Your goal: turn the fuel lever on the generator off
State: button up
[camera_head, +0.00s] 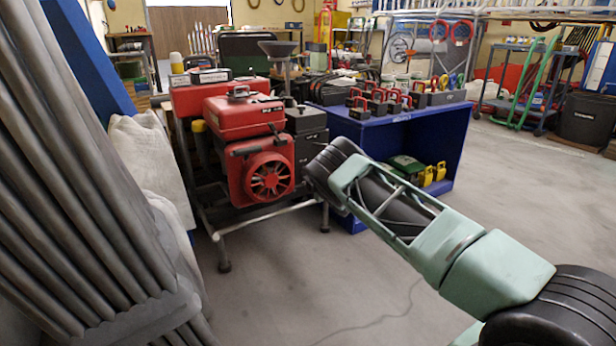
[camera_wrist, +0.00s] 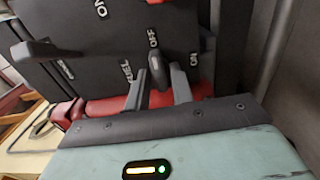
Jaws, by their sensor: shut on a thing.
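The generator (camera_head: 245,130) is red with a round fan cover and stands on a metal frame left of centre in the head view. Its dark panel (camera_wrist: 90,35) fills the upper wrist view, with white OFF, ON and FUEL markings. The dark fuel lever (camera_wrist: 158,72) stands between my fingers, just below the OFF marking; the ON marking is to its right. My gripper (camera_wrist: 159,78) is shut on this lever, one finger on each side. In the head view my arm hides the gripper and the lever.
Another dark lever (camera_wrist: 45,50) sits on the panel at left in the wrist view. A blue bench (camera_head: 420,145) with several red-handled items stands right of the generator. Grey slats (camera_head: 75,180) and a white sack (camera_head: 150,160) crowd the left.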

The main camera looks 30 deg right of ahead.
jog(key=shift+s+d+f, duration=0.1)
jog(key=shift+f, duration=0.05)
jog(key=o, duration=0.7)
jog(key=shift+s+d+p, duration=0.15)
jog(key=shift+s+p, duration=2.1)
jog(key=shift+s, duration=2.1)
jog(key=shift+s+d+p, duration=0.1)
jog(key=shift+s+p, duration=2.1)
jog(key=shift+s, duration=2.15)
